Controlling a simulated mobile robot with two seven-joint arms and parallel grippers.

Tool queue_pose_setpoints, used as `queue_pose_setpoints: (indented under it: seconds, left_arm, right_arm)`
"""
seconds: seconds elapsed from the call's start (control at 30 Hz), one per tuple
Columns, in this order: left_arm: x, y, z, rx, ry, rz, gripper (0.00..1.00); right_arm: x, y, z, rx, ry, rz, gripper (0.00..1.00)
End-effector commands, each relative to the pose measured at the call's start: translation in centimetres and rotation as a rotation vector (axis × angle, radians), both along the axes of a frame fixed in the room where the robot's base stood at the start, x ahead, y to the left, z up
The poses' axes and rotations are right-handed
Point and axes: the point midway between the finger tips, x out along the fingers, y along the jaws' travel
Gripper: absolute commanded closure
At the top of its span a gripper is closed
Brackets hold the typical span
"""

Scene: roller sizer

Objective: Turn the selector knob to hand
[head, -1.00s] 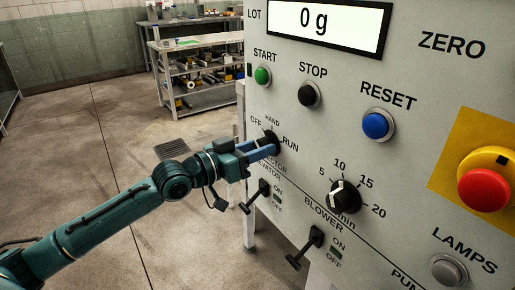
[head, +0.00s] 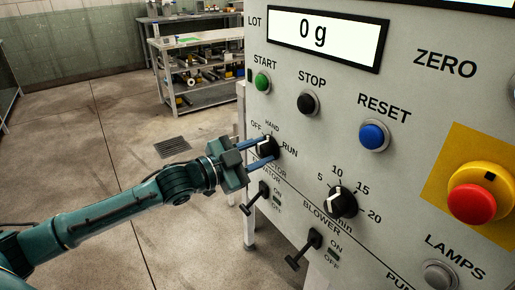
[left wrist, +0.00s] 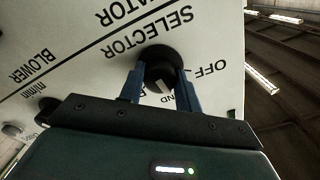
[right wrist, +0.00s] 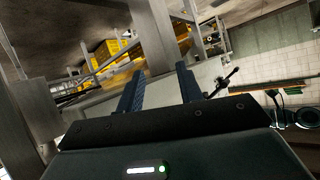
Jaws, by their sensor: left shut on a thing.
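The black selector knob (head: 267,147) is on the grey control panel, among the labels OFF, HAND and RUN. My left gripper (head: 263,150) is shut on it, with one blue finger on each side. In the left wrist view the knob (left wrist: 160,66) sits between the two fingers (left wrist: 160,90), and its white mark faces down in the picture. In the head view the mark points up, roughly towards HAND; the fingers hide part of the knob. My right gripper (right wrist: 160,75) shows only in its own wrist view, open and empty.
Below the knob are two black levers, the upper (head: 255,197) and the blower lever (head: 303,250). A dial (head: 342,202), a green start button (head: 262,82) and a red emergency stop (head: 471,203) are on the same panel. Open floor lies left of it.

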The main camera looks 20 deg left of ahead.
Motion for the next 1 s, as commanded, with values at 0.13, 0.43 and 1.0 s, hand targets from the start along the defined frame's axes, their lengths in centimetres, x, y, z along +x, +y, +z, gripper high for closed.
queue_pose_setpoints:
  seconds: [0.13,0.43,1.0]
  left_arm:
    - [-0.02,0.00,0.07,0.054,-0.041,0.000,0.89]
    - [-0.01,-0.01,0.00,0.106,-0.083,0.000,0.89]
    - [0.00,-0.02,-0.03,0.110,-0.086,0.000,0.54]
  right_arm:
    - [-0.01,0.02,0.27,-0.007,0.001,0.004,0.64]
    - [-0.12,-0.02,0.06,-0.016,0.007,0.007,0.64]
    - [0.01,-0.03,0.33,-0.015,0.001,0.007,0.64]
